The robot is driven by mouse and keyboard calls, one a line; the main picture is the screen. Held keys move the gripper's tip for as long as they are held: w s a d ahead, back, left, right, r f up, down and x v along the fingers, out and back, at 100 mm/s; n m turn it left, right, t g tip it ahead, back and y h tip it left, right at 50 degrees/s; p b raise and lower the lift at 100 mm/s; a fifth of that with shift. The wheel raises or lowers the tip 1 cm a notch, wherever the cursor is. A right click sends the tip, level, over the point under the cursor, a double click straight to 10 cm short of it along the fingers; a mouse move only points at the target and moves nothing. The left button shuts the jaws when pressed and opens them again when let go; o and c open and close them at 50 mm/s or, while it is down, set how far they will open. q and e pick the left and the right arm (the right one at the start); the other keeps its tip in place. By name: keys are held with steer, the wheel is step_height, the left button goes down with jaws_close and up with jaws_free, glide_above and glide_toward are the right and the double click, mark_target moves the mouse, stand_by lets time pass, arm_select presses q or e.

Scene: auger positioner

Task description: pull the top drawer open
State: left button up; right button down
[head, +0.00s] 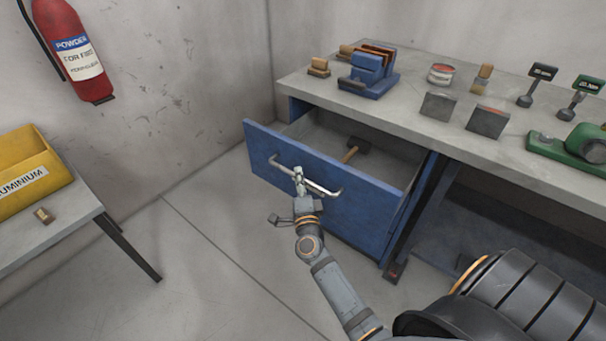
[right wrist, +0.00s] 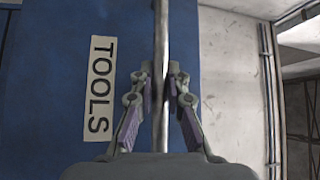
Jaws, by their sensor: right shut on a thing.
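The blue top drawer (head: 350,200) under the grey workbench stands open, with a hammer (head: 355,150) lying inside. Its metal bar handle (head: 325,190) runs across the front. My right gripper (head: 299,182) is shut on the handle near its middle. In the right wrist view the handle (right wrist: 161,60) passes between the fingers of my right gripper (right wrist: 162,95). A white TOOLS label (right wrist: 101,88) shows on the blue drawer front beside it. My left gripper is not in view.
The workbench top (head: 400,105) carries a blue vise (head: 370,72), brushes, a tin (head: 441,74), metal blocks and a green machine (head: 575,148). A table (head: 55,230) with a yellow bin (head: 30,175) stands at left. Floor between is clear. A fire extinguisher (head: 75,55) hangs on the wall.

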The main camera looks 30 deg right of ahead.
steer(key=shift+s+a, duration=0.1)
steer(key=shift+a, duration=0.1)
steer(key=shift+f, duration=0.1)
steer(key=c, duration=1.3)
jaws_free()
steer(key=shift+c, duration=0.2)
steer(key=v, duration=0.7)
steer(key=shift+s, duration=0.25)
steer(key=shift+a, duration=0.1)
